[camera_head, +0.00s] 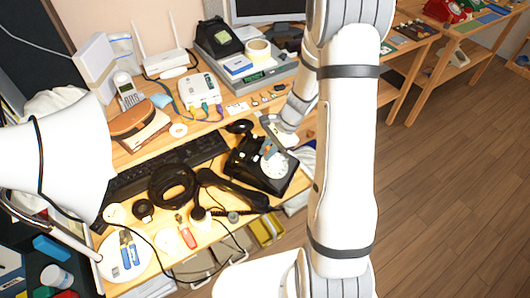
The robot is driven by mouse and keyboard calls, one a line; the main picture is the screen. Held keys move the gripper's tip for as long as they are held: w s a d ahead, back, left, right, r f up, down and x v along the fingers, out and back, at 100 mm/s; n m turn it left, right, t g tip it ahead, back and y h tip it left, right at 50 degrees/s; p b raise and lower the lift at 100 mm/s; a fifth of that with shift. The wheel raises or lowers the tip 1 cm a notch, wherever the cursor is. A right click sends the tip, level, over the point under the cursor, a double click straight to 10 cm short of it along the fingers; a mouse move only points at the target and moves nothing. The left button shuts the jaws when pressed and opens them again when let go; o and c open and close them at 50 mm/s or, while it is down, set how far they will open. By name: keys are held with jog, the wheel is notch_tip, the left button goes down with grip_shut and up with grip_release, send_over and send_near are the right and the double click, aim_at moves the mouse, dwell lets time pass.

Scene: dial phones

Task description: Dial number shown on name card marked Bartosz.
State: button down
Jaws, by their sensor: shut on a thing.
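A black rotary phone (248,168) with a pale round dial (274,164) sits on the front right of the wooden desk. Its black handset (232,187) seems to lie off the body, just left of it. My gripper (268,149) points down at the dial's upper left edge and is shut on a small blue-grey thing. It is too small to tell whether that thing touches the dial. Several small cards or tags (267,96) lie behind the phone; no name or number is legible, so the Bartosz card cannot be picked out.
A black keyboard (165,166), a black cable coil (173,186), red-handled screwdriver (186,232) and pliers (127,249) crowd the desk. A white lamp (60,165) stands left. Open floor lies right.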

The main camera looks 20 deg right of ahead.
jog(key=shift+w+d, duration=0.15)
jog(key=shift+w, duration=0.1)
jog(key=shift+w+d, duration=0.35)
jog(key=shift+d, duration=0.15)
dwell(0.3)
jog(key=shift+w+d+f, duration=0.15)
jog(key=shift+w+d, duration=0.1)
jog(key=shift+d, duration=0.3)
